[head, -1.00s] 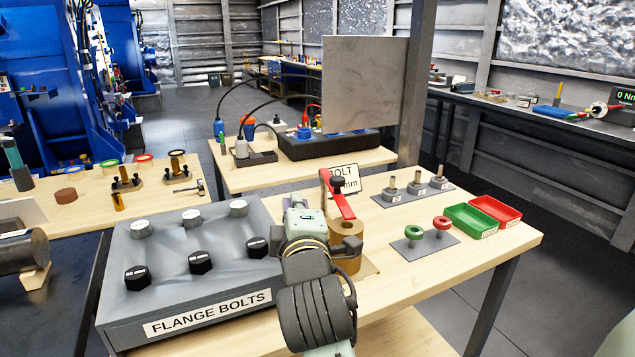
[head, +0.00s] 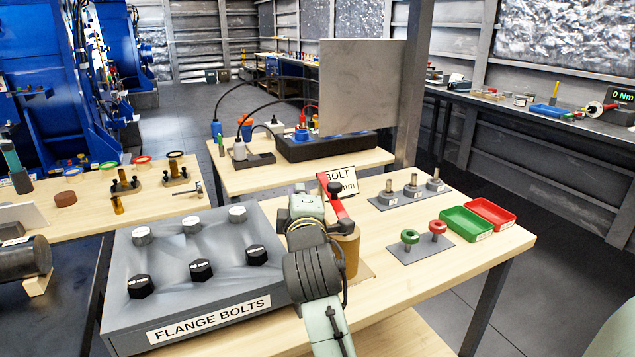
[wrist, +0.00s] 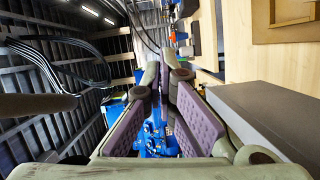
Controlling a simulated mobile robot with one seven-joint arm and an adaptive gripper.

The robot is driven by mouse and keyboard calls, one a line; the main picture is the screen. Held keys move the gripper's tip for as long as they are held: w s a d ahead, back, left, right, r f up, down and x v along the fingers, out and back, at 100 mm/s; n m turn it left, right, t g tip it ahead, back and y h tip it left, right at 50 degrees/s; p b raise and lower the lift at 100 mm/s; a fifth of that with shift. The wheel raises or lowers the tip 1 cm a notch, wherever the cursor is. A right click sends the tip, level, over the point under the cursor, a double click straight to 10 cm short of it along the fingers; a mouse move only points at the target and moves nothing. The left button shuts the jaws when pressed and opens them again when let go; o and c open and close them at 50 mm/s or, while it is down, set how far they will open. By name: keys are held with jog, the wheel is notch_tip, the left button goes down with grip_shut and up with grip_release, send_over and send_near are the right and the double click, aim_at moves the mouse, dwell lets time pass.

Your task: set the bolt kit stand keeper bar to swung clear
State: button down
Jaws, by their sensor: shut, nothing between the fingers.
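The bolt kit stand (head: 346,258) is a tan, round-bodied stand on the near table, right of the grey flange bolt box. Its red keeper bar (head: 338,204) slants across the top, with a black knob (head: 335,188) near its far end. My wrist and forearm cover the stand's left side and much of its top. My gripper (wrist: 165,78) shows in the wrist view with its purple-padded fingers together and nothing between them. In the head view its fingertips are hidden, and I cannot tell whether it touches the bar.
The flange bolt box (head: 215,318) fills the table's left part. A BOLT sign (head: 342,175) stands behind the stand. Right are a plate with green and red rings (head: 420,250), a plate of pins (head: 400,203), a green tray (head: 466,224) and a red tray (head: 490,213).

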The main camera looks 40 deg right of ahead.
aim_at(332, 189)
jog(key=d, duration=0.1)
jog(key=d+p, duration=0.1)
jog(key=d, duration=0.2)
jog(key=shift+d+f+p, duration=0.25)
jog(key=shift+f+p, duration=0.05)
jog(key=shift+p, duration=0.05)
jog(key=shift+s+d, duration=0.1)
